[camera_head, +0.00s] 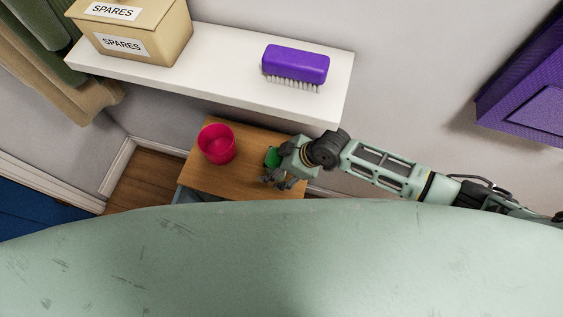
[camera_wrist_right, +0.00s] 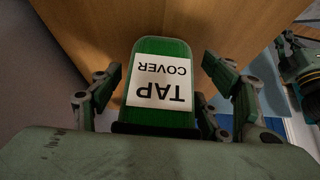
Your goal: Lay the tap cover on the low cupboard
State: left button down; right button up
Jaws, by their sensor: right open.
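The green tap cover (camera_wrist_right: 160,75), with a white label reading TAP COVER, is between the spread fingers of my right gripper (camera_wrist_right: 163,85) in the wrist view. Gaps show on both sides of it, so the fingers do not grip it. In the head view a bit of the green cover (camera_head: 272,157) shows beside my right gripper (camera_head: 278,182), over the right part of the low cupboard's wooden top (camera_head: 245,187). The gripper hides most of the cover; whether it rests fully on the top is hard to tell. My left gripper cannot be made out clearly.
A pink cup (camera_head: 216,144) stands at the cupboard top's left. Above is a white shelf (camera_head: 215,75) with a SPARES box (camera_head: 160,35) and a purple brush (camera_head: 296,64). A purple box (camera_head: 525,100) is at right. My own body hides the foreground.

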jog(key=v, duration=1.2)
jog(key=shift+p, duration=0.4)
